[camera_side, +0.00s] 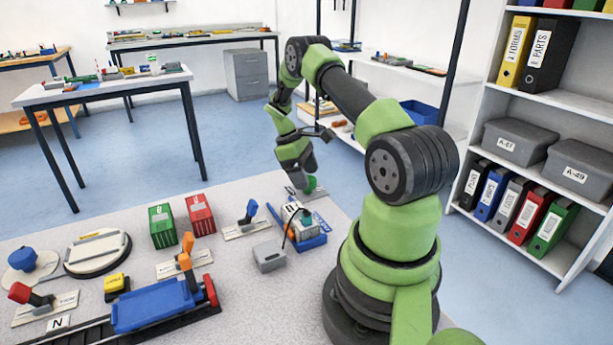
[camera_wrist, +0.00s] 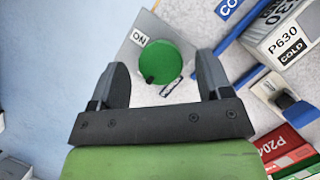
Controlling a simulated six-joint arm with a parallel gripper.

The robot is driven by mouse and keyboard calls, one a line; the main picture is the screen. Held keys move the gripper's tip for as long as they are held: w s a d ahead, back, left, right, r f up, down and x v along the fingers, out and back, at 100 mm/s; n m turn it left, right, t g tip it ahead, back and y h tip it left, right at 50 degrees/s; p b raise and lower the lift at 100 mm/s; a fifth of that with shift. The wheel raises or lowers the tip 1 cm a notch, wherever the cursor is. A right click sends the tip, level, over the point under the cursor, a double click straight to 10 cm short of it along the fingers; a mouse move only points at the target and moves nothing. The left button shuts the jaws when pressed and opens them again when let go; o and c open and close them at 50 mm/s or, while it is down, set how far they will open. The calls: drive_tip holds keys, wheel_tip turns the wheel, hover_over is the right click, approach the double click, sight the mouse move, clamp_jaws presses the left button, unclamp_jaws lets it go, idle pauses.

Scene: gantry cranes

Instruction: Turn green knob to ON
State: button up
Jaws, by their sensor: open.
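The green knob (camera_wrist: 167,61) is a round disc on a grey-white plate (camera_wrist: 152,27) with an ON label (camera_wrist: 139,37) at its upper left. A second label at the knob's lower right is partly hidden. A small dark mark sits at the knob's lower-left rim. In the side view the knob (camera_side: 310,184) is at the table's far edge, just below my gripper (camera_side: 306,178). My gripper (camera_wrist: 163,85) is open in the wrist view. Its fingers are on either side of the knob, with gaps to both; whether they reach its height I cannot tell.
A white P630 COLD box (camera_wrist: 287,40) stands right of the knob, in a blue tray (camera_side: 313,243). A blue-handled lever (camera_side: 250,212), a green container (camera_side: 161,226) and a red container (camera_side: 200,214) stand to the left in the side view. Beyond the table's far edge is open floor.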

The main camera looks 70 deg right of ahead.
drive_tip(key=shift+s+f, duration=0.2)
drive_tip(key=shift+f, duration=0.3)
drive_tip(key=shift+c, duration=0.5)
drive_tip(key=c, duration=0.8)
